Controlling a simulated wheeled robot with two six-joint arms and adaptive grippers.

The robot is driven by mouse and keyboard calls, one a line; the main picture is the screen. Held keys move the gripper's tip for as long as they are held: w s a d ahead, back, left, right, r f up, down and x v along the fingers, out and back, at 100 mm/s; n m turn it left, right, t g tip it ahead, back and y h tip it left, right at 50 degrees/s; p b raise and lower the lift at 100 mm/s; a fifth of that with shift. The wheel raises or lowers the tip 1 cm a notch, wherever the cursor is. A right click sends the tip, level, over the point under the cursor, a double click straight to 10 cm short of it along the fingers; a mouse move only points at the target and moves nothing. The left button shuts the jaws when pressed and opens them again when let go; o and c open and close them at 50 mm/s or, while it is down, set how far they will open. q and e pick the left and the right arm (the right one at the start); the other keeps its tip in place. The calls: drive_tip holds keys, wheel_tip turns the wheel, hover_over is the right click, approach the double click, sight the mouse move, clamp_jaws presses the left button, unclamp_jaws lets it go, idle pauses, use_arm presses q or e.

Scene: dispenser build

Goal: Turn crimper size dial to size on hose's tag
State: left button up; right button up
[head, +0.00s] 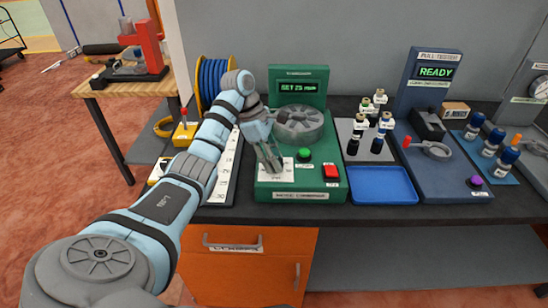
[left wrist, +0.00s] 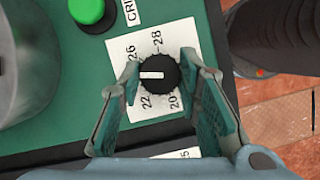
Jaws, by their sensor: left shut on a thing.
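The green crimper (head: 298,195) stands on the bench, with a grey round head and a small screen (head: 298,88) that seems to read "SET 25 mm", too small to be sure. Its black size dial (left wrist: 160,76) sits on a white label with 20, 22, 26 and 28 visible. The dial's white mark points left in the left wrist view, between 22 and 26; the left finger covers part of the label there. My left gripper (head: 271,163) is shut on the dial, one finger on each side. A blue hose (head: 214,80) is coiled on a yellow reel; no readable hose tag shows.
A green button (head: 304,154) and a red button (head: 331,172) lie right of the dial. A blue tray (head: 381,186), several tagged bottle-like items and a pull tester (head: 433,78) reading "READY" stand further right. An orange drawer (head: 245,262) is below the bench.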

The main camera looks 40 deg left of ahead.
use_arm(q)
drive_tip(key=m+g, duration=0.1)
drive_tip(key=m, duration=0.2)
drive_tip(key=shift+w+m+b, duration=0.15)
drive_tip(key=shift+m+b, duration=0.15)
drive_tip(key=shift+m+g+b, duration=0.75)
drive_tip(key=shift+m+g, duration=0.05)
drive_tip(key=shift+m, duration=0.7)
drive_tip(key=o, duration=1.1)
drive_tip(key=shift+o, duration=0.2)
